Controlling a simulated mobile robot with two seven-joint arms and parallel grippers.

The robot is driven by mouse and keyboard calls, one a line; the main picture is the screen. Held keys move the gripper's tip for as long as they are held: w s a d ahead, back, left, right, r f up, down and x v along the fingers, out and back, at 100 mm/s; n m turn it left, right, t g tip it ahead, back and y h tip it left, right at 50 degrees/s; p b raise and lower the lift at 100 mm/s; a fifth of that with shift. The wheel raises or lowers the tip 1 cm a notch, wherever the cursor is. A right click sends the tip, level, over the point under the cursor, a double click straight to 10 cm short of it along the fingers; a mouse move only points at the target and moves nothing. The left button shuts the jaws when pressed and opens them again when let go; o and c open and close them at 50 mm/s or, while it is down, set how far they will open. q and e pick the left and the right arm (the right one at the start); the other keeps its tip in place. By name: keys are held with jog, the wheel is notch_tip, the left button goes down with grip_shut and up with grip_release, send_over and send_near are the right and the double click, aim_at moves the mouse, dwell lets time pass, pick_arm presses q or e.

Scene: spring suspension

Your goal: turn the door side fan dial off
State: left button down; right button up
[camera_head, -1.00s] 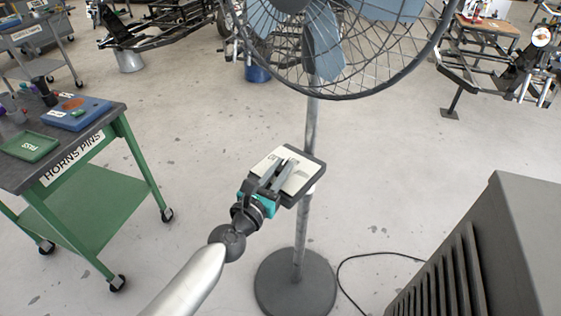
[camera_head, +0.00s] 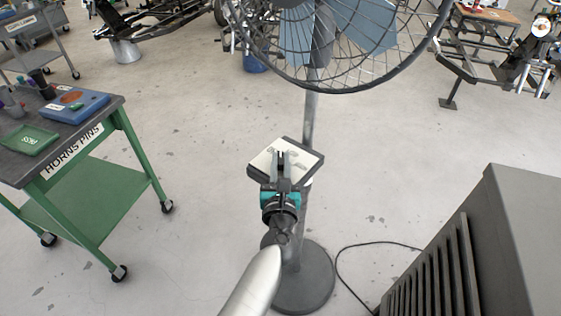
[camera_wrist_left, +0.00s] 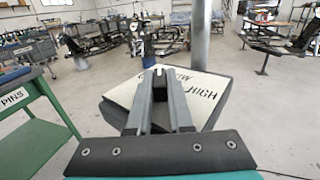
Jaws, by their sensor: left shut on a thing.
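The fan (camera_head: 318,35) stands on a grey pole with a round base. Its control box (camera_head: 307,160) is on the pole below the cage and has a pale top plate. My right gripper is not in view.
A green cart (camera_head: 95,185) marked HORNS PINS stands at the left, with trays on top. A grey louvred cabinet (camera_head: 510,230) is at the lower right. A black cable (camera_head: 340,270) lies by the fan base. The floor between is clear.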

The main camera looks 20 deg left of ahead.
pick_arm(q)
jog(key=c, duration=0.8)
grip_release()
jog(key=shift+a+h, duration=0.1)
jog(key=shift+h, duration=0.2)
